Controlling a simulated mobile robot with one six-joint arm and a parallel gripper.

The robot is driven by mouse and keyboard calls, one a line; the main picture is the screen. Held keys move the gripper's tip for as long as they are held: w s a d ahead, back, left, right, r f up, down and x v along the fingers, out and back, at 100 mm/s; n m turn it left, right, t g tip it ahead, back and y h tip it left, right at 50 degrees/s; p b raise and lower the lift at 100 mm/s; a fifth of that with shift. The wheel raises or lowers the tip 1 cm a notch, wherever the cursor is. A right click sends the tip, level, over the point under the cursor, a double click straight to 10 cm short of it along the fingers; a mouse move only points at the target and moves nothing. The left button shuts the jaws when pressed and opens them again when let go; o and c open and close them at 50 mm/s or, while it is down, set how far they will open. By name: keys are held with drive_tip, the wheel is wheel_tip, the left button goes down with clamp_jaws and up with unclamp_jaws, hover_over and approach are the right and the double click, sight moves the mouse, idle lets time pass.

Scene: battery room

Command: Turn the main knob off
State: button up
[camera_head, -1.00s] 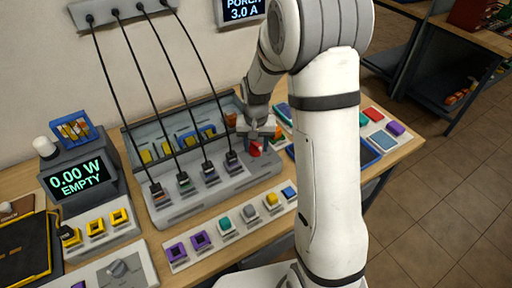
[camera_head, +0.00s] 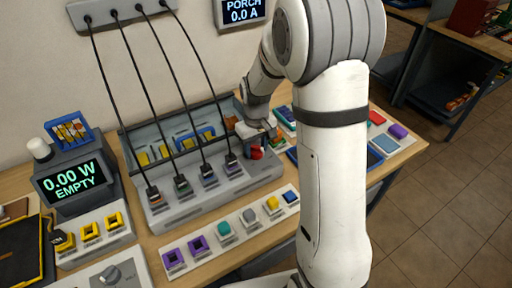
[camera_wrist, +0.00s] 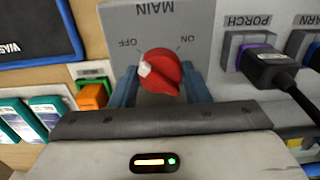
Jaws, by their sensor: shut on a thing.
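The red main knob (camera_wrist: 163,70) sits on a grey panel marked MAIN (camera_wrist: 155,12), with OFF and ON labels, upside down in the wrist view. Its white pointer mark is on the OFF side. My gripper (camera_wrist: 158,84) has its two blue-grey fingers on either side of the knob and is shut on it. In the head view my gripper (camera_head: 257,140) is over the knob (camera_head: 256,153) at the right end of the grey panel (camera_head: 225,180). The PORCH display (camera_head: 241,12) reads 0.0 A.
A black cable with a purple plug (camera_wrist: 262,55) is close to the right finger. An orange block (camera_wrist: 92,96) is by the left finger. Several cables run from the wall strip down to the panel. A row of coloured blocks (camera_head: 225,229) lies in front.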

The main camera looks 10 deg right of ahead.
sight(256, 147)
idle(0.3)
drive_tip(key=o, duration=1)
drive_tip(key=shift+c, duration=0.2)
wheel_tip(256, 147, up, 7)
drive_tip(key=shift+r+b, duration=0.15)
drive_tip(key=shift+b, duration=0.25)
drive_tip(key=shift+r, duration=0.3)
drive_tip(key=shift+s, duration=0.1)
drive_tip(key=s+d+r+m+t, duration=0.1)
drive_tip(key=s+r+m, duration=0.1)
drive_tip(key=s, duration=0.8)
drive_tip(key=s+d+r+m+t, duration=0.1)
drive_tip(key=s+r, duration=0.3)
drive_tip(key=s, duration=0.7)
drive_tip(key=shift+s+r+m+t, duration=0.15)
drive_tip(key=shift+r+m+t, duration=0.1)
drive_tip(key=shift+m+t, duration=0.2)
